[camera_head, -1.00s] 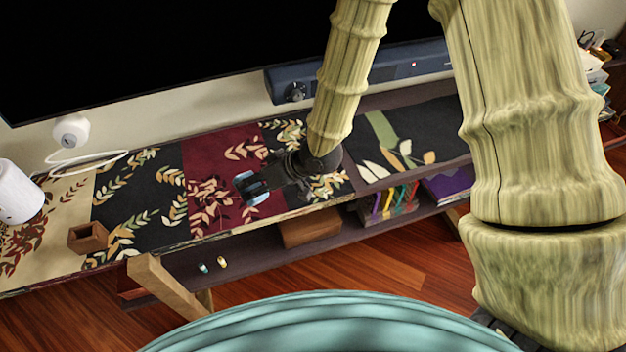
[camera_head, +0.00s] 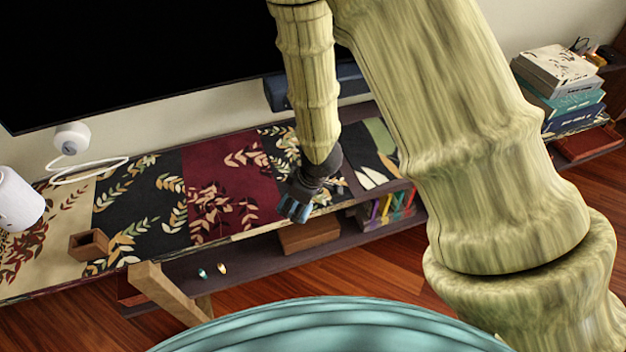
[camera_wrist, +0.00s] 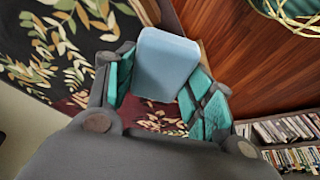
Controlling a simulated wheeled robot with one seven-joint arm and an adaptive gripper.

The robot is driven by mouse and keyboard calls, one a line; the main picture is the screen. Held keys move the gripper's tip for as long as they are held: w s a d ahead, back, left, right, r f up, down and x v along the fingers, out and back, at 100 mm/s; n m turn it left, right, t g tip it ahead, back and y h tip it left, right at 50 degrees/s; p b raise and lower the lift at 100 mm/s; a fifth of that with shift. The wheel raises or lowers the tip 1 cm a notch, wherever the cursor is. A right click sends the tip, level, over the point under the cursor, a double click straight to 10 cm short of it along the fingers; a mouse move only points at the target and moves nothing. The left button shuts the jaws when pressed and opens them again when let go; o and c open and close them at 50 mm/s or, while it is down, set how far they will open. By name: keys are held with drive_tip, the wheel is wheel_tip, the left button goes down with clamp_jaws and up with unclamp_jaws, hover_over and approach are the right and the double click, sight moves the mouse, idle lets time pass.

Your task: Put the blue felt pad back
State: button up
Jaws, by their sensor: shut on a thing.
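The blue felt pad (camera_wrist: 166,62) is a light blue, rounded block between my two teal-lined fingers in the wrist view. My gripper (camera_head: 294,209) is shut on it, and the pad sticks out past the fingertips. In the head view my gripper points down over the front edge of the long patterned bench top (camera_head: 228,180), right of its dark red panel. There the pad is small and mostly hidden by the fingers. I cannot tell the height of the pad above the bench.
A small open wooden box (camera_head: 88,244) and a white cylinder (camera_head: 18,195) stand at left. Behind are the dark screen (camera_head: 130,60) and a speaker bar (camera_head: 352,84). The lower shelf holds a brown box (camera_head: 310,234) and books (camera_head: 385,209). More books (camera_head: 562,80) are stacked right.

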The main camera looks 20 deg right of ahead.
drive_tip(key=w+d+p, duration=0.1)
drive_tip(key=w+d, duration=0.1)
drive_tip(key=w, duration=0.1)
drive_tip(key=w+d+p, duration=0.1)
drive_tip(key=w+d, duration=0.2)
drive_tip(key=w+d+f+p, duration=0.1)
drive_tip(key=w+d+p, duration=0.1)
drive_tip(key=w, duration=0.2)
drive_tip(key=shift+d+f, duration=0.1)
drive_tip(key=shift+d, duration=0.3)
drive_tip(key=shift+f, duration=1.8)
drive_tip(key=o, duration=1)
drive_tip(key=shift+c, duration=0.2)
drive_tip(key=shift+r, duration=0.1)
